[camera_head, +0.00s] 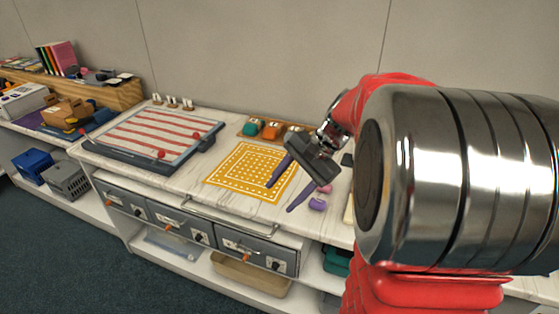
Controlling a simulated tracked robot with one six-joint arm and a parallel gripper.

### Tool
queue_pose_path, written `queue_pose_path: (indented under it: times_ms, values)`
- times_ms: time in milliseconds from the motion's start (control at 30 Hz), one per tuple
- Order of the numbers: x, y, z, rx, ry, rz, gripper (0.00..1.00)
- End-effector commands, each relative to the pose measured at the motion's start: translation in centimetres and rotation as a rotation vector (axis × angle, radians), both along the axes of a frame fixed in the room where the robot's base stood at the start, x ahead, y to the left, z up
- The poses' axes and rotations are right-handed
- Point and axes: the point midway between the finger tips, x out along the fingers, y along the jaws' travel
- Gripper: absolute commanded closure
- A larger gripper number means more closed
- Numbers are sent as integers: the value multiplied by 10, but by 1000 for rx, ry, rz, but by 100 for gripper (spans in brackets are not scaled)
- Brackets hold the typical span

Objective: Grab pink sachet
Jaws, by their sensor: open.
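A small pink item (326,188), likely the pink sachet, lies on the white marbled counter (236,199), just right of my gripper. A small purple item (317,204) lies close in front of it. My gripper (279,198) is open, with its two purple fingers spread and pointing down to the left over the right part of the yellow patterned mat (228,175). Nothing shows between the fingers. The pink item is outside them, to the right. My arm hides the counter farther right.
A framed board with red and white stripes (155,134) is on the counter at left. A wooden tray with coloured items (250,136) stands at the back by the wall. Grey drawers (180,221) and a metal rail (232,219) are along the front.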

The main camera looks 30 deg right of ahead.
Motion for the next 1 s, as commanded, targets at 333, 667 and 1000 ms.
queue_pose_path:
  times_ms: [333, 667, 1000]
  values:
    - [26, -91, -31, 285, 65, -338, 47]
    - [27, -189, -68, 566, 86, -639, 47]
    - [1, -290, -111, 847, 64, -906, 47]
